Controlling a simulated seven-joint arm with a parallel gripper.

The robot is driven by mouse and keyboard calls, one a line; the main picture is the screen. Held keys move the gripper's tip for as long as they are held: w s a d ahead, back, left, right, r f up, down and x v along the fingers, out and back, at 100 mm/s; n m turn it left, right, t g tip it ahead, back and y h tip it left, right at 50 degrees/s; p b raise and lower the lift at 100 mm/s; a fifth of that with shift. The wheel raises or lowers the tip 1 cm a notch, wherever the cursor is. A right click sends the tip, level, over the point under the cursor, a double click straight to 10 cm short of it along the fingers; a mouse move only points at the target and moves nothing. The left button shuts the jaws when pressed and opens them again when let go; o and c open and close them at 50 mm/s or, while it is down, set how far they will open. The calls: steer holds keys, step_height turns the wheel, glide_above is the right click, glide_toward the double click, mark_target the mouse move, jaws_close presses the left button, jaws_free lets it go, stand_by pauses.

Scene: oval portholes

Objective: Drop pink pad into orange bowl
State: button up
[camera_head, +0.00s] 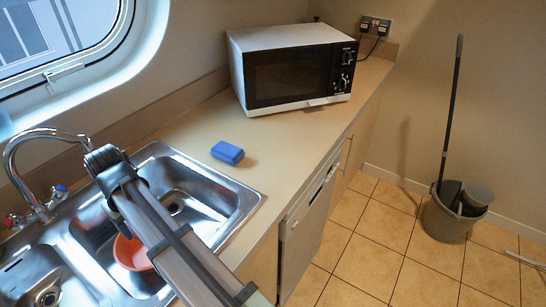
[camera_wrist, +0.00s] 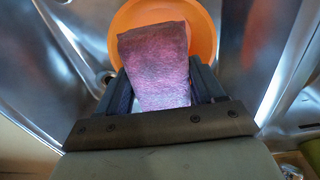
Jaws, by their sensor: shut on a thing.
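The pink pad (camera_wrist: 157,65) shows in the wrist view between the two dark fingers of my gripper (camera_wrist: 160,88), which is shut on it. The orange bowl (camera_wrist: 192,20) lies behind and below the pad in the wrist view, and the pad covers much of it. In the head view the orange bowl (camera_head: 132,252) sits in the sink basin, partly hidden by my arm. My arm reaches across the sink in the head view; the pad and the fingertips are hidden there.
The steel sink (camera_head: 225,203) has a curved tap (camera_head: 40,135) at its left. A blue sponge (camera_head: 228,152) lies on the counter (camera_head: 285,150), with a microwave (camera_head: 292,68) behind. A grey bucket (camera_head: 447,219) with a mop stands on the tiled floor at right.

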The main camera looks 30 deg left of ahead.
steer(key=shift+f, duration=1.6)
steer(key=o, duration=1)
steer(key=shift+r, duration=0.15)
step_height(320, 180, up, 14)
steer(key=shift+f, duration=0.2)
steer(key=shift+w, duration=0.1)
